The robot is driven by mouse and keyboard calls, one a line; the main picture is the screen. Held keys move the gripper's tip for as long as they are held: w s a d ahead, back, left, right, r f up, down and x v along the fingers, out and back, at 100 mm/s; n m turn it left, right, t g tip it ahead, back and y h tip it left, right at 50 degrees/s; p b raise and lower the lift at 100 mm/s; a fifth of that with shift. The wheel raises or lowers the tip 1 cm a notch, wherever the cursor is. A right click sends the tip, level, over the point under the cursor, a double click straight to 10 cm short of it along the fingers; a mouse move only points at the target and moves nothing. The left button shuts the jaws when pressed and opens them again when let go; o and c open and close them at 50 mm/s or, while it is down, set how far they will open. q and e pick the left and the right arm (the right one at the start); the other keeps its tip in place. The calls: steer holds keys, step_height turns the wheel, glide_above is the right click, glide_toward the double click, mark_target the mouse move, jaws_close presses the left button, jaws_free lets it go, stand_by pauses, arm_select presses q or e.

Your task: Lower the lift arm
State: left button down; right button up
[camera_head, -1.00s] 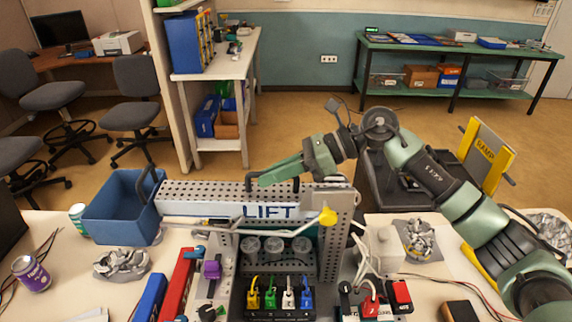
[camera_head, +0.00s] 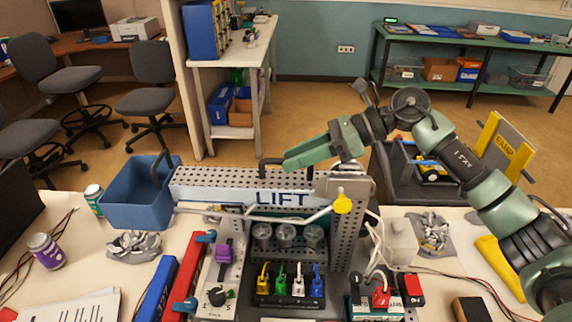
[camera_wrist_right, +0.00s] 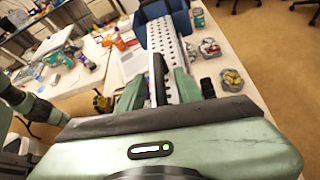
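The lift arm (camera_head: 235,180) is a pale perforated beam marked LIFT, lying roughly level across its stand. A blue bin (camera_head: 130,210) is at its left end. A black handle (camera_head: 264,162) rises from the beam's top. My right gripper (camera_head: 287,160) is at this handle, just above the beam; its fingers hide part of the handle. In the right wrist view, the gripper (camera_wrist_right: 160,90) has its fingers apart, with the handle (camera_wrist_right: 157,78) between them and the beam (camera_wrist_right: 169,50) beyond. Contact with the handle cannot be told. My left gripper is not in view.
Coloured plugs (camera_head: 298,287) stand in front below the beam. A purple can (camera_head: 45,250) and silver-grey clutter (camera_head: 134,246) are at left. A yellow ramp (camera_head: 503,148) stands behind my right arm.

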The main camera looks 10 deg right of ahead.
steer(key=b+v, duration=0.1)
steer(key=v, duration=0.3)
steer(key=shift+d+f, duration=0.1)
steer(key=shift+d+r, duration=0.3)
